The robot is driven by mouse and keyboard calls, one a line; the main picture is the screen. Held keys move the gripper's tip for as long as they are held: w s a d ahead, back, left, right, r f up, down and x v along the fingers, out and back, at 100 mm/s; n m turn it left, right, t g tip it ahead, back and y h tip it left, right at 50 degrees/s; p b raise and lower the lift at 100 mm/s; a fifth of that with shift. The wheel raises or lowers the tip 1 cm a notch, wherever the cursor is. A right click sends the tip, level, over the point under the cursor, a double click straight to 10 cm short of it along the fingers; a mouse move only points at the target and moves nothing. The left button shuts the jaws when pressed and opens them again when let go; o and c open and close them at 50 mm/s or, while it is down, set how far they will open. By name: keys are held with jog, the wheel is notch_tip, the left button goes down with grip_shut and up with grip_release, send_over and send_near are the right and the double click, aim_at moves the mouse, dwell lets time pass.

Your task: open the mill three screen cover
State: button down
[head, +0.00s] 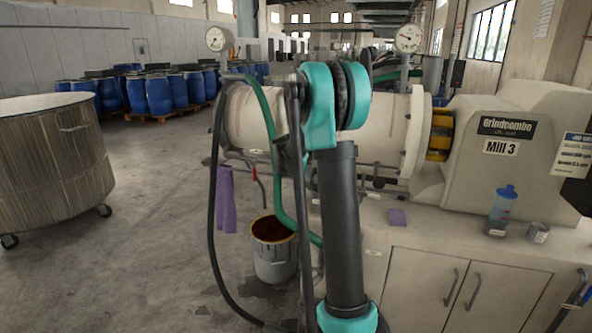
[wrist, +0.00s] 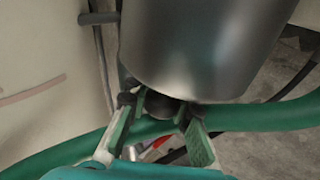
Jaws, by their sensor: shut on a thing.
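Mill three (head: 500,148), a cream machine with a "Mill 3" label, stands at the right in the head view. Its pale horizontal cylinder (head: 393,127) runs left behind my arm. In the wrist view a smooth grey metal rounded part (wrist: 195,45), which looks like the screen cover, fills the top middle. A dark round knob (wrist: 172,107) sits just below its lower edge. My gripper (wrist: 162,112), with green-padded fingers, is shut on the knob. My arm hides the gripper and the cover in the head view. I cannot tell whether the cover is ajar.
A green hose (wrist: 260,115) passes behind my fingers. A bucket (head: 274,250) with brown contents stands on the floor below the mill's left end. A purple cloth (head: 226,200) hangs nearby. A large round vat (head: 55,160) stands left, with open floor between.

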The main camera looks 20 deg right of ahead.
jog(key=shift+w+a+f+n+g+h, duration=0.2)
jog(key=shift+f+n+g+h, duration=0.15)
jog(key=shift+f, duration=0.2)
jog(key=c, duration=1.4)
grip_release()
jog(key=shift+o, duration=0.2)
jog(key=shift+s, duration=0.1)
jog(key=v, duration=1.2)
jog(key=shift+o, duration=0.2)
